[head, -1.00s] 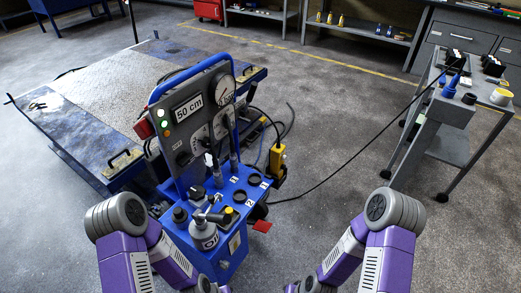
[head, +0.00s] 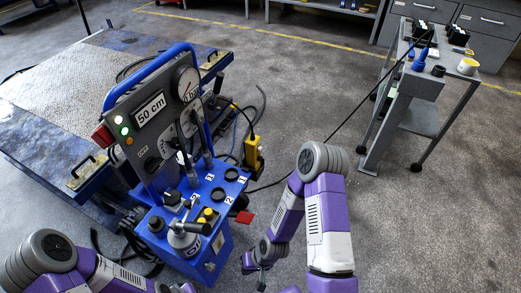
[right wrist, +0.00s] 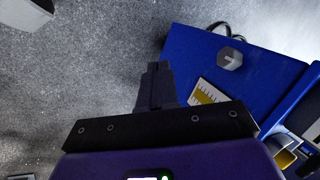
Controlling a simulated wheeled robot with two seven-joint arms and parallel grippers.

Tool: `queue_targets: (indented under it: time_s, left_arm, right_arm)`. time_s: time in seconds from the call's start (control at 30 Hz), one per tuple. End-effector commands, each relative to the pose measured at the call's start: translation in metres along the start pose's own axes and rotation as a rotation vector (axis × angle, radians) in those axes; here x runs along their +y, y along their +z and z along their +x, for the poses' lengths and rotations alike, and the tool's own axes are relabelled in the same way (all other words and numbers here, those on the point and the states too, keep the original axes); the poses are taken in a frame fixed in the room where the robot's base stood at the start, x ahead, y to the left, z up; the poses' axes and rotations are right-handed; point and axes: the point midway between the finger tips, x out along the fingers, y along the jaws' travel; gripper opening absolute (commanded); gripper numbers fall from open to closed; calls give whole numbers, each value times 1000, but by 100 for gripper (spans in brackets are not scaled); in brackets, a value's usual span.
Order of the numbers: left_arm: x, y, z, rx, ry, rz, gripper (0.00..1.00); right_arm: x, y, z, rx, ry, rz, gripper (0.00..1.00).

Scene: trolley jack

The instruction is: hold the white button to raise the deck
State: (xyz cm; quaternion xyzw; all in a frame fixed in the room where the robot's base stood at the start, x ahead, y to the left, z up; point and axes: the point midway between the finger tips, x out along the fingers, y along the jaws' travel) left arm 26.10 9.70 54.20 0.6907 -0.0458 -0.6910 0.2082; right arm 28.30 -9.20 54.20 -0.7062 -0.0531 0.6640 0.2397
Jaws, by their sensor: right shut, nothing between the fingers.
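The jack's control panel (head: 150,115) stands tilted at left of centre in the head view, with a "50 cm" display. Beside the display are a pale lit round spot (head: 119,120), a green one under it and an orange one (head: 129,141) lower. I cannot tell surely which of these is the white button. My right gripper (head: 249,264) is low, right of the blue console box (head: 215,245), apart from the panel. In the right wrist view its fingers (right wrist: 154,85) are shut and empty, beside the blue box (right wrist: 260,75). My left gripper is below the picture's edge.
The worn blue deck (head: 95,70) lies behind the panel.

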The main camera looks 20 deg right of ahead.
Motion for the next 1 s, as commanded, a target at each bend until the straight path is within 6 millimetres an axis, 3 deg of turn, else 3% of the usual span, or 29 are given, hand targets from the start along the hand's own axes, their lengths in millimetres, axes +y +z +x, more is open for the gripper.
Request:
queue_targets:
  time_s: [0.17,0.27,0.4,0.5,0.6,0.73,0.83,1.0]
  left_arm:
    - [4,0,-10,0,0,0,0]
    - [6,0,-16,0,0,0,0]
    - [8,1,-23,0,0,0,0]
    - [10,1,-27,0,0,0,0]
    - [11,1,-30,0,0,0,0]
    - [12,1,-32,0,0,0,0]
    - [12,1,-33,0,0,0,0]
    - [12,1,-33,0,0,0,0]
  right_arm:
    - [-16,-74,-15,214,-169,104,0]
    - [-15,-128,-38,383,-263,171,0]
    - [10,-205,-92,651,-361,269,0]
    - [39,-246,-136,831,-400,328,0]
    - [69,-274,-178,982,-418,370,0]
    - [100,-293,-220,1121,-426,403,0]
    - [116,-300,-239,1185,-425,418,0]
    - [124,-303,-249,1220,-426,423,0]
